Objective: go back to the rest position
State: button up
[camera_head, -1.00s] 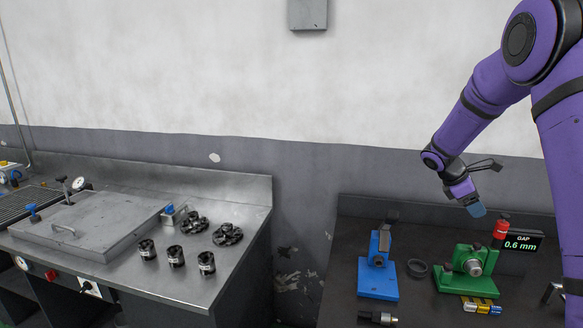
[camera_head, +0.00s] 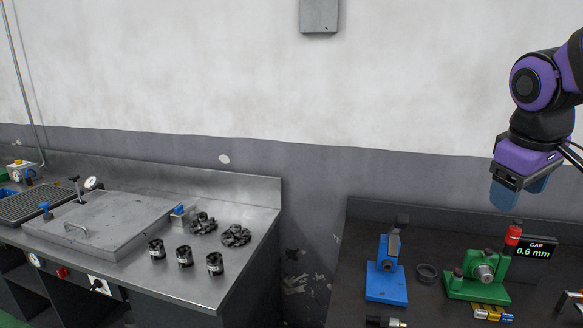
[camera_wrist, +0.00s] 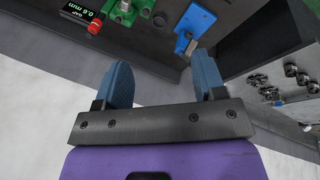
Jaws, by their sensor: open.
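My purple gripper (camera_head: 518,190) is up at the right in the head view, above the right bench and in front of the wall. In the wrist view its two blue fingers (camera_wrist: 165,85) stand wide apart with nothing between them. It is open and empty. Below it in the head view stand the green fixture (camera_head: 478,275) and the gap display (camera_head: 534,248) reading 0.6 mm. The blue fixture (camera_head: 386,280) stands to their left, clear of the gripper.
A dark ring (camera_head: 427,273) lies between the two fixtures. The steel bench (camera_head: 215,285) at left carries several black cylinders (camera_head: 185,256), two dark toothed parts (camera_head: 236,235) and a flat lidded cover (camera_head: 100,225). A gap separates the benches. The air before the wall is free.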

jog(key=s+a+m+t+y, duration=0.2)
jog(key=s+a, duration=0.4)
jog(key=s, duration=0.5)
jog(key=shift+s+f+m+t+y, duration=0.3)
jog(key=shift+s+m, duration=0.1)
jog(key=shift+m, duration=0.4)
jog(key=shift+d, duration=0.1)
